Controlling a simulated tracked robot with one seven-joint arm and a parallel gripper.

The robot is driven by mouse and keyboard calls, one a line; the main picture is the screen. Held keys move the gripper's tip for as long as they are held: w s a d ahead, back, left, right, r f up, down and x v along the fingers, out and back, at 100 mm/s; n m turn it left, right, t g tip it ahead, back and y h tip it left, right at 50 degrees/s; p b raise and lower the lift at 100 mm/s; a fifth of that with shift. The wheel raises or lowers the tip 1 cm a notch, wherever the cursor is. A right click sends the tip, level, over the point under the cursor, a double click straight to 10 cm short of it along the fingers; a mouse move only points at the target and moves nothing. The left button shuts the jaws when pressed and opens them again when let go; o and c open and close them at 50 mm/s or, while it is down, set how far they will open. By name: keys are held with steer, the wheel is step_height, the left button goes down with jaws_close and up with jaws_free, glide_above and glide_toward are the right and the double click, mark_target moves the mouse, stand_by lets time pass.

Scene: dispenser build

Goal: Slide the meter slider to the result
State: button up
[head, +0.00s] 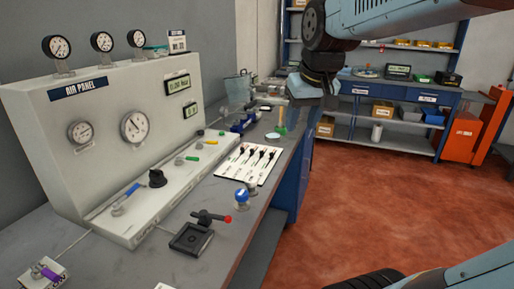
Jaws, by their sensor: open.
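A white plate (248,163) with several dark slider-like or lever-like handles lies on the workbench, right of the sloping panel foot. I cannot tell whether one of these is the meter slider, and its marks are too small to read. A grey panel labelled AIR PANEL (78,87) carries round gauges (135,126) and a lit green display (178,84), whose text I cannot read surely. My gripper (306,88) hangs at the upper middle, beyond and above the plate, apart from it. It is open; its fingertips are hard to make out.
Shelves (375,120) and an orange cabinet (470,128) stand behind. The red floor (385,195) is clear.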

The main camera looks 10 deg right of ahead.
steer(key=w+g, duration=0.1)
steer(key=w, duration=0.8)
steer(key=n+g, duration=0.2)
steer(key=g, duration=0.1)
glide_above(261, 154)
step_height(261, 154, down, 12)
steer(key=f, duration=1.3)
steer(key=shift+w+d+f, duration=0.2)
steer(key=shift+w+f, duration=0.2)
jaws_close()
